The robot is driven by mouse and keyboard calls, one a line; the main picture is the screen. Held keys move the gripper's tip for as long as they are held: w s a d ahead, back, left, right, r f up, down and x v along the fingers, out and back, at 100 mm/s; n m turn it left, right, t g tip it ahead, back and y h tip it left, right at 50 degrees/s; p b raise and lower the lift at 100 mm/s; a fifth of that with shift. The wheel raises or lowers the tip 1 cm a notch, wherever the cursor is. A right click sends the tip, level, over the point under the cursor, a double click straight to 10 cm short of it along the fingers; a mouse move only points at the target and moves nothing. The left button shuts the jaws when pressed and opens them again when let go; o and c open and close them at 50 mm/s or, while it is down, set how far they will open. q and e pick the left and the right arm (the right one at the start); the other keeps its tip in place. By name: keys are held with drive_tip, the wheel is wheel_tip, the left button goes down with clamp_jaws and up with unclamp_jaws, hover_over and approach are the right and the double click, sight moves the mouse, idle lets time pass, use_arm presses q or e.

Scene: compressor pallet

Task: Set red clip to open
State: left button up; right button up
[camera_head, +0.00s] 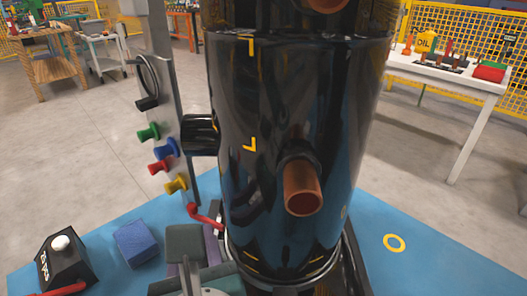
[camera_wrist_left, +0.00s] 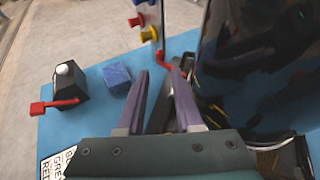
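A small red lever (camera_head: 205,215), which looks like the red clip, sits at the left foot of the black compressor cylinder (camera_head: 285,150). It also shows in the left wrist view (camera_wrist_left: 164,58), just beyond my fingertips. My left gripper (camera_head: 200,235) is near the lever, fingers apart and nothing between them; the wrist view shows the same gap (camera_wrist_left: 160,76). I see no contact with the lever. Part of the lever's base is hidden behind the right finger. My right gripper is not in view.
A black box (camera_head: 62,258) with a white button and a red handle (camera_wrist_left: 55,105) stands left on the blue pallet (camera_head: 400,275). A blue block (camera_head: 136,243) lies between box and gripper. A post (camera_head: 172,80) with coloured knobs rises behind. A copper pipe (camera_head: 302,188) juts out forward.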

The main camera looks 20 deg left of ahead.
use_arm(q)
drive_tip(key=shift+s+d+r, duration=0.25)
drive_tip(key=shift+s+d, duration=0.1)
drive_tip(key=shift+s, duration=0.1)
drive_tip(key=shift+o, duration=0.3)
